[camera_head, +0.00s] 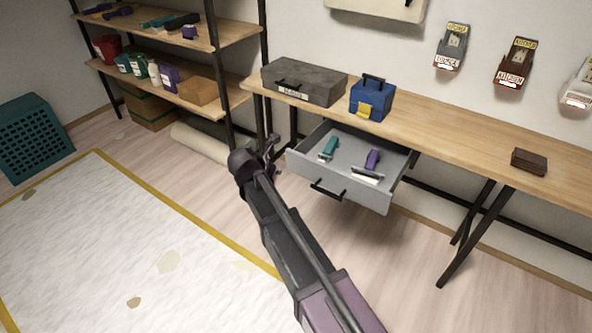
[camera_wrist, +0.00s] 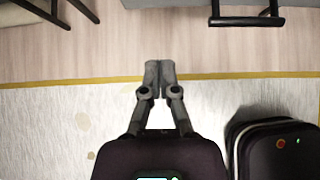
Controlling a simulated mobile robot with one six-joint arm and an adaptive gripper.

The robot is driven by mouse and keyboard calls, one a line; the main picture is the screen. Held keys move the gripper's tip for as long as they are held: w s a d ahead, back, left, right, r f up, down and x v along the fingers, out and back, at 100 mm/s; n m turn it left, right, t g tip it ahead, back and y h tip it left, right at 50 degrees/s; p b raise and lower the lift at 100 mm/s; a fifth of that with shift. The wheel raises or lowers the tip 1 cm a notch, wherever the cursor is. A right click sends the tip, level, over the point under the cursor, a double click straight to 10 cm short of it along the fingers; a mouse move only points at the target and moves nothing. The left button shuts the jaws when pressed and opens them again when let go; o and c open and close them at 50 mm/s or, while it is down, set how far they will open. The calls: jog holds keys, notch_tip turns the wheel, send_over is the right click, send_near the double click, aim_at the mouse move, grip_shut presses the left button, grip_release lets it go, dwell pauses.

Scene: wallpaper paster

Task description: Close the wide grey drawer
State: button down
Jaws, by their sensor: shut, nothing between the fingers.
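The wide grey drawer (camera_head: 350,192) hangs under the wooden workbench and is pulled well out. Its black bar handle (camera_head: 328,190) is on the front panel. A teal-handled tool (camera_head: 328,148) and a purple-handled tool (camera_head: 372,160) lie inside it. In the wrist view the drawer front (camera_wrist: 171,4) shows at the top edge, with its black handle (camera_wrist: 247,21) to the right. My gripper (camera_wrist: 159,64) is shut and empty, with its fingertips together. In the head view my gripper (camera_head: 273,158) is left of the drawer and apart from the handle.
The workbench (camera_head: 450,128) carries a grey case (camera_head: 303,82), a blue toolbox (camera_head: 371,99) and a small brown block (camera_head: 528,161). A shelf unit (camera_head: 215,36) stands at the back left. A yellow-edged white sheet (camera_head: 120,235) covers the floor at left. Bare floor lies before the drawer.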

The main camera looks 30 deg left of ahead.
jog(key=shift+w+f, duration=0.1)
dwell(0.3)
jog(key=b, duration=0.7)
send_near(299, 168)
jog(key=x, duration=0.3)
jog(key=s+f+x, duration=0.1)
jog(key=x, duration=0.1)
jog(key=shift+w+d+f, duration=0.1)
jog(key=shift+w+f, duration=0.05)
jog(key=shift+w, duration=0.1)
jog(key=shift+w+d, duration=0.1)
jog(key=shift+w, duration=0.75)
